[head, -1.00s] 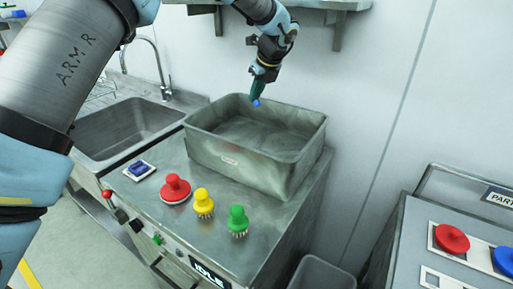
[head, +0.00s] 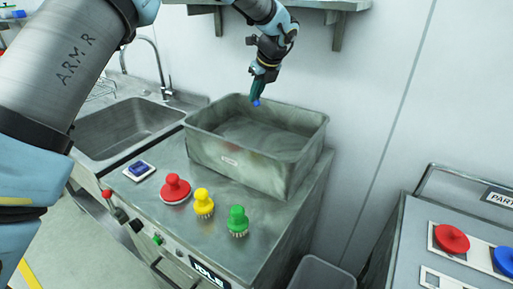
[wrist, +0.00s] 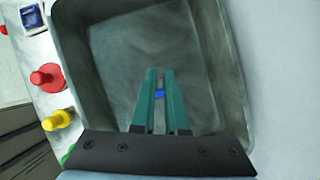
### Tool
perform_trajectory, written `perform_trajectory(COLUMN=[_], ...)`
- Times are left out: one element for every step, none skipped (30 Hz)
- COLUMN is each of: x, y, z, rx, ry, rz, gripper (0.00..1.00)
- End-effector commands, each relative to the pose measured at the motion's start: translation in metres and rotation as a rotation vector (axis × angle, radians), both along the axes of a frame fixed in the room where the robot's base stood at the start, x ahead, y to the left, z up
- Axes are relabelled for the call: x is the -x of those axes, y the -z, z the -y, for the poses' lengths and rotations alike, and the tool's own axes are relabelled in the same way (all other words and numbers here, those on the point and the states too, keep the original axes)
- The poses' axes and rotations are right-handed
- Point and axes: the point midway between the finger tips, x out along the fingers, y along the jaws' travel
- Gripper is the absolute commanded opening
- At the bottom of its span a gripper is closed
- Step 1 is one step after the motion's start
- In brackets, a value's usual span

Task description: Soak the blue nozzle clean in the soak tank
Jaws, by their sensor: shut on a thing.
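My gripper (head: 257,93) is above the back part of the soak tank, pointing down, with teal fingers. It also shows in the wrist view (wrist: 160,78). It is shut on the blue nozzle (head: 256,102), of which only a small blue bit shows below the fingertips; in the wrist view the nozzle (wrist: 159,94) is a small blue patch between the fingers. The soak tank (head: 231,160) is a grey metal open box on the counter. Its inside looks murky grey. The nozzle appears above the tank's floor; its exact height is hard to tell.
A shelf (head: 330,5) hangs above. A panel with red and blue parts (head: 452,238) stands right.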

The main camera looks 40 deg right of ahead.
Motion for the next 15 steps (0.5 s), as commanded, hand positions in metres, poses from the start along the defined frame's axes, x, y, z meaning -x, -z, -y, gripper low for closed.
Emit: perform_trajectory(x=[0.0, 0.0001, 0.0, 0.0, 0.0, 0.0, 0.0, 0.0, 0.0, 0.0, 0.0, 0.0, -0.0001, -0.0001, 0.0], y=[-0.0001, -0.0001, -0.0001, -0.0001, -0.0001, -0.0001, -0.0001, -0.0001, -0.0001, -0.0001, -0.0002, -0.0007, -0.0014, -0.0025, -0.0045], z=[0.0, 0.0001, 0.0, 0.0, 0.0, 0.0, 0.0, 0.0, 0.0, 0.0, 0.0, 0.0001, 0.0001, 0.0001, 0.0002], rx=[0.0, 0.0, 0.0, 0.0, 0.0, 0.0, 0.0, 0.0, 0.0, 0.0, 0.0, 0.0, 0.0, 0.0, 0.001], ry=[0.0, 0.0, 0.0, 0.0, 0.0, 0.0, 0.0, 0.0, 0.0, 0.0, 0.0, 0.0, 0.0, -0.001, 0.0], rz=[0.0, 0.0, 0.0, 0.0, 0.0, 0.0, 0.0, 0.0, 0.0, 0.0, 0.0, 0.0, 0.0, 0.0, 0.001], gripper=[0.0, 0.0, 0.0, 0.0, 0.0, 0.0, 0.0, 0.0, 0.0, 0.0, 0.0, 0.0, 0.0, 0.0, 0.0])
